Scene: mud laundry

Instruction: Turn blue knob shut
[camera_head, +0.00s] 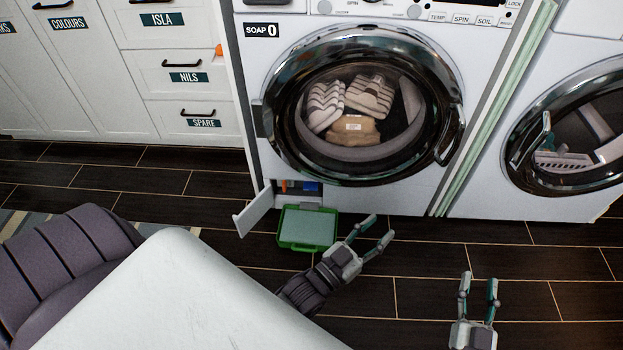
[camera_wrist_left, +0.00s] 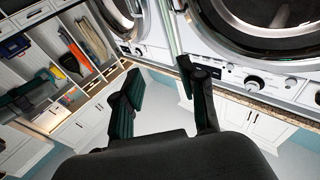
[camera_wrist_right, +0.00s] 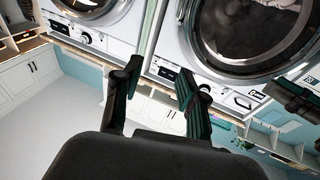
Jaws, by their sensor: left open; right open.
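The blue knob (camera_head: 311,187) shows small inside an open compartment at the bottom left of the washer (camera_head: 400,200); its exact turn is too small to tell. The compartment's white flap (camera_head: 255,211) hangs open to the left. A green-rimmed tray (camera_head: 306,247) lies on the floor below. My left gripper (camera_head: 381,229) is open and empty, right of the tray and clear of the knob; it also shows in the left wrist view (camera_wrist_left: 166,78). My right gripper (camera_head: 478,281) is open and empty, farther right and nearer; it also shows in the right wrist view (camera_wrist_right: 160,72).
An orange part (camera_head: 284,186) sits beside the knob. A second machine (camera_head: 570,120) stands at the right, with labelled white drawers (camera_head: 185,85) at the left. A pale surface (camera_head: 170,300) fills the lower left. The dark floor (camera_head: 430,250) around the grippers is clear.

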